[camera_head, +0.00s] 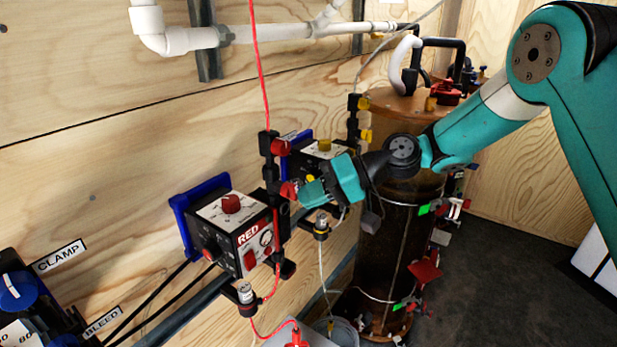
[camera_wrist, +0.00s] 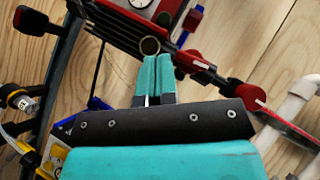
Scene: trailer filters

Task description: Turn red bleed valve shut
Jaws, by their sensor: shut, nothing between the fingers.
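My gripper (camera_head: 303,195) is shut and empty, beside the black fittings right of the red-labelled control box (camera_head: 236,232). A red valve handle (camera_head: 290,189) shows at its fingertips; whether they touch is unclear. Another red handle (camera_head: 280,147) sits higher on the same black fitting. In the wrist view the shut fingers (camera_wrist: 157,70) point at the box's edge, near a round port. One red handle (camera_wrist: 196,61) lies just right of the fingertips and another (camera_wrist: 243,93) farther right. I cannot tell which handle is the bleed valve.
A second control box (camera_head: 325,155) stands behind my gripper. A tall brown cylinder (camera_head: 385,265) with hoses is to the right. A red line (camera_head: 259,65) hangs from above. CLAMP and BLEED (camera_head: 102,322) labels are on the wall, lower left. Floor at the right is clear.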

